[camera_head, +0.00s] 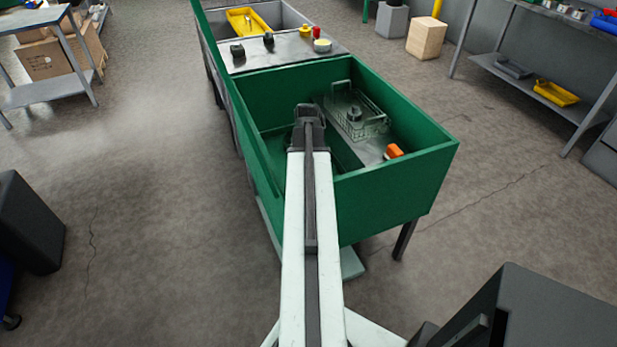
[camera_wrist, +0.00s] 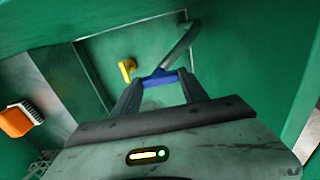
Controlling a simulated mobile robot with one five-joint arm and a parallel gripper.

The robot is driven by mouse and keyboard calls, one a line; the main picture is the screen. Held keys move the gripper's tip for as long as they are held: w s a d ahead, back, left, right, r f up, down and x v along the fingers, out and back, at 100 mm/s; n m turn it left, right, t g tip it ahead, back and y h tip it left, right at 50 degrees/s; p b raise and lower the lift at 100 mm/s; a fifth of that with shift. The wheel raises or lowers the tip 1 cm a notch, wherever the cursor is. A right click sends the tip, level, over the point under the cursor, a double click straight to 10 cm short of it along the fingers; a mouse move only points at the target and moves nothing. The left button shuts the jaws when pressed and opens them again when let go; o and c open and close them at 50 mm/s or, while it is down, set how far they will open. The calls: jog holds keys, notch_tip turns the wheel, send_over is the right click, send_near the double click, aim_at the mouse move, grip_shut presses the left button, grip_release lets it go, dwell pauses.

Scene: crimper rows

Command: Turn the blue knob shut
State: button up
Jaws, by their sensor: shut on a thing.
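The blue knob (camera_wrist: 157,78) shows in the wrist view between the two fingertips, beside the end of a grey bent pipe (camera_wrist: 182,45). My gripper (camera_wrist: 163,84) is shut on the blue knob, with one finger on each side. In the head view my gripper (camera_head: 308,112) reaches down into the green bin (camera_head: 395,203). The blue knob is hidden there behind my gripper and arm. How far the knob is turned cannot be told.
A yellow knob (camera_wrist: 127,68) sits on the green wall just left of my gripper. An orange-handled brush (camera_wrist: 20,117) lies at the left of the wrist view. A grey wire rack (camera_head: 358,115) stands in the bin to the right. The green walls are close around.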

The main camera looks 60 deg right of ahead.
jog(key=shift+s+m, duration=0.1)
jog(key=shift+m, duration=0.2)
jog(key=m, duration=0.3)
jog(key=shift+m, duration=0.3)
jog(key=m, duration=0.4)
jog(key=shift+m, duration=0.3)
jog(key=m, duration=0.4)
jog(key=shift+s+m, duration=0.1)
jog(key=shift+m, duration=2.5)
jog(key=o, duration=1.4)
